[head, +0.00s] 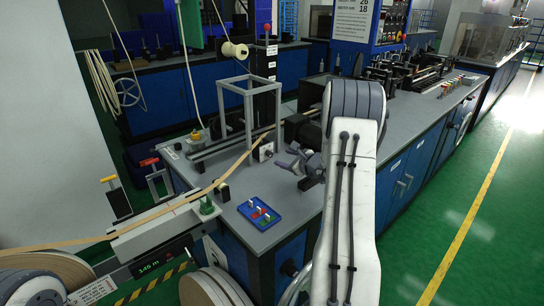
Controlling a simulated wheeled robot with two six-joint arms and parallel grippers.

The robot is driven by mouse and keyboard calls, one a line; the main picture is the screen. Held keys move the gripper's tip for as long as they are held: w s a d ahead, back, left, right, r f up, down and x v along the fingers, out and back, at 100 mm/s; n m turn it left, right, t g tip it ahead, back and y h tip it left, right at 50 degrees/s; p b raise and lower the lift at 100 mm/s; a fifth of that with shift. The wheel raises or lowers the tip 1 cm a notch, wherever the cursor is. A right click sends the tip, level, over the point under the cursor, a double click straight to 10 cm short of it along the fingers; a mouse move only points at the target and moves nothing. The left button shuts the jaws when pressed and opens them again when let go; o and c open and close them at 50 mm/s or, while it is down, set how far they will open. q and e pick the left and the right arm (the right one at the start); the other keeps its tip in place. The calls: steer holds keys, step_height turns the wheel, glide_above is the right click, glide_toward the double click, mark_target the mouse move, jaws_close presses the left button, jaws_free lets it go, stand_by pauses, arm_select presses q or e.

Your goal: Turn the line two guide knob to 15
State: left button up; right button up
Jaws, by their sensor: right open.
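A small white plate with a dark round knob (264,152) stands on the grey bench top, beside the tan tape (233,173) and below the grey frame. It looks like the guide knob, but its scale and setting are too small to read. My right gripper (287,160) is open and empty, just right of the knob and apart from it in the picture. My right arm comes up from the bottom and covers part of the bench behind it. My left gripper is out of view.
A grey upright frame (248,80) rises behind the knob. A blue tray (259,213) with small coloured pieces lies in front on the bench. A green-based post (208,206) stands left by the tape. Black machinery (302,130) stands behind my gripper.

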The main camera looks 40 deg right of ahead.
mark_target(270, 154)
steer(key=p+x, duration=0.1)
steer(key=x, duration=0.8)
steer(key=shift+a, duration=0.15)
jaws_close()
